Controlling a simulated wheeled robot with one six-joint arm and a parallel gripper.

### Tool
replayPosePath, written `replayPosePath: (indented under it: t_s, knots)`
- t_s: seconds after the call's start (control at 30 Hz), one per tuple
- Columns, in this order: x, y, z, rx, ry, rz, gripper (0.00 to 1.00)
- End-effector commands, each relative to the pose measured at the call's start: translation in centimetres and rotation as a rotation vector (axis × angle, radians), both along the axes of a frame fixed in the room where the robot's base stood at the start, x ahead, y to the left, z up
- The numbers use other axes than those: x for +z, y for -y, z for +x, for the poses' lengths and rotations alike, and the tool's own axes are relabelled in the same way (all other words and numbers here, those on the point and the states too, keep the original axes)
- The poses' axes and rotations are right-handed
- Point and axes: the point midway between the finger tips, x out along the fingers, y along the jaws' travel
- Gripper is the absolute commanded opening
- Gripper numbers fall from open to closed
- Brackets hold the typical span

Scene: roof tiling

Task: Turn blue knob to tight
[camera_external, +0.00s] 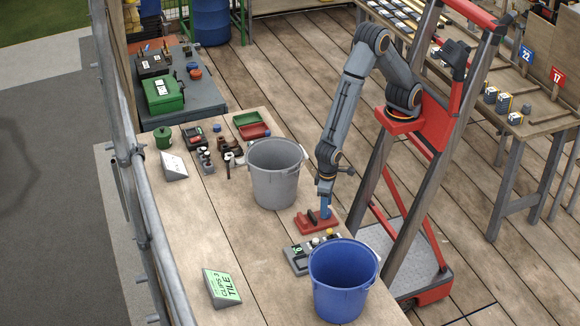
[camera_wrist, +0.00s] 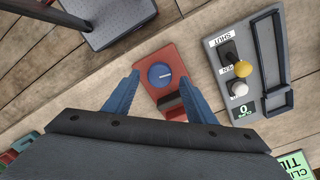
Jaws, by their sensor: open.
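The blue knob (camera_wrist: 160,75) is a round disc with a pale line, set on a red block (camera_wrist: 176,57) with a dark part beside the knob. In the wrist view the knob lies between and a little beyond the fingertips of my gripper (camera_wrist: 160,88), which is open with blue fingers spread. In the external view my gripper (camera_external: 325,208) points down over the red block (camera_external: 312,222) on the bench, and its fingers hide the knob there. I cannot tell whether the fingers touch the block. No "tight" mark is readable.
A grey panel (camera_wrist: 225,58) with a yellow knob and a white knob sits right of the red block in the wrist view. A grey bucket (camera_external: 276,185) and a blue bucket (camera_external: 342,300) stand close by on the bench. A "CLIPS 3 TILE" sign (camera_external: 222,288) stands left of the blue bucket.

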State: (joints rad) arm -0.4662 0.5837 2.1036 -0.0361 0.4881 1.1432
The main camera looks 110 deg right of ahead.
Motion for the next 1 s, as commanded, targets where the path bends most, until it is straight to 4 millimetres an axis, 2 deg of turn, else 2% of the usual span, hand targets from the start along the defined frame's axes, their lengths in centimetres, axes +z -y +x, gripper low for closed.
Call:
replayPosePath:
  t_s: [0.2, 0.4, 0.6, 1.0]
  knots:
    - [3.2, -0.2, 0.2, 0.0, 0.005, 0.003, 0.51]
    - [5.4, -0.2, 0.2, 0.0, 0.003, 0.002, 0.51]
    - [6.1, -0.2, 0.1, 0.0, 0.001, 0.001, 0.51]
    - [6.1, -0.1, 0.1, 0.0, 0.001, 0.001, 0.51]
